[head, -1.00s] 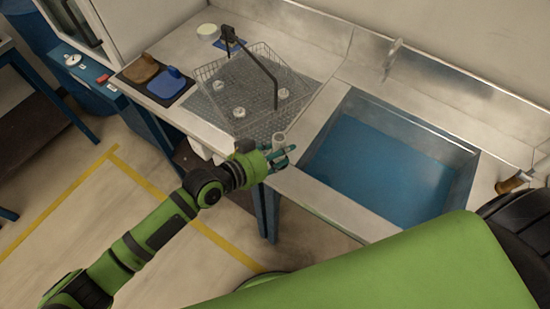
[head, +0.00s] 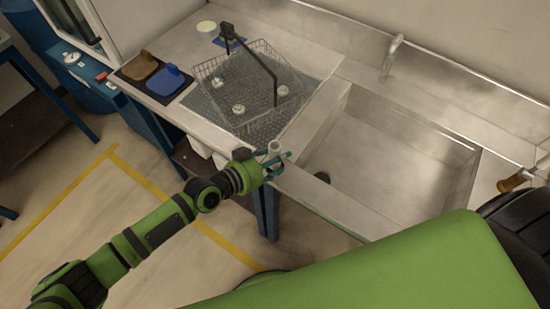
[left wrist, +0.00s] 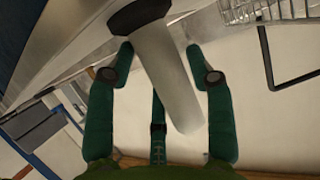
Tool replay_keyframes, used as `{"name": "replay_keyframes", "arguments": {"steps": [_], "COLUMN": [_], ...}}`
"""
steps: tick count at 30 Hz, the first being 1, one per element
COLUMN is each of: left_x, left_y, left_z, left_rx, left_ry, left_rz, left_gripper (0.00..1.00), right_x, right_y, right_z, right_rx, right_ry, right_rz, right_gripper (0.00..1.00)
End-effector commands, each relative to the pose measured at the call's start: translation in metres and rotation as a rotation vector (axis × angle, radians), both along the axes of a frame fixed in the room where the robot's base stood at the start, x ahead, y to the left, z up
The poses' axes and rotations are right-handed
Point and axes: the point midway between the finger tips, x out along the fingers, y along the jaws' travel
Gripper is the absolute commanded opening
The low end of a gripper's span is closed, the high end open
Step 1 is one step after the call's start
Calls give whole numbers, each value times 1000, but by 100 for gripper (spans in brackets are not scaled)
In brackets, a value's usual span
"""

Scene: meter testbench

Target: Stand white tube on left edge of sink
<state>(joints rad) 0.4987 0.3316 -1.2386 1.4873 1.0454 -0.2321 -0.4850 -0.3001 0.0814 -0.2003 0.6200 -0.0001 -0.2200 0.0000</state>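The white tube (head: 274,149) is at the left edge of the sink (head: 400,150), near its front corner, and looks about upright in the head view. In the left wrist view the tube (left wrist: 168,75) has a dark wider base (left wrist: 138,14) at the metal surface; whether it rests flat there is hard to tell. My left gripper (head: 280,164) has its green fingers spread either side of the tube. In the left wrist view the gripper (left wrist: 163,68) shows a clear gap on the tube's right; the left fingertip is close to it. My right gripper is not in view.
A wire basket (head: 215,75) with several small white pieces stands on a mesh mat left of the sink. A blue pad (head: 167,81) and a brown pad (head: 140,66) lie farther left. A faucet (head: 391,55) rises behind the sink. The sink has a dark drain hole.

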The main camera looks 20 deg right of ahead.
Motion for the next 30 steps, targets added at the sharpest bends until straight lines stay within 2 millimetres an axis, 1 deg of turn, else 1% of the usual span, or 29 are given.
{"name": "replay_keyframes", "arguments": {"steps": [9, 14, 16, 20, 25, 30], "left_x": [0, -1, -4, -13, -25, -35], "left_y": [0, 2, 11, 33, 64, 88], "left_z": [0, 6, 7, 16, 29, 40], "left_rx": [1, 1, 2, 2, 3, 3], "left_ry": [0, 2, 1, -1, 0, 0], "left_rz": [0, 1, 1, 1, 1, 1], "left_gripper": [66, 66, 66, 66, 66, 66], "right_x": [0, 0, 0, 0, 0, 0], "right_y": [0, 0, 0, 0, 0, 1], "right_z": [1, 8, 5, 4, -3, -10], "right_rx": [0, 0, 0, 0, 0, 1], "right_ry": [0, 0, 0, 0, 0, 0], "right_rz": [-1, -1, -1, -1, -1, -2], "right_gripper": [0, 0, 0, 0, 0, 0]}}
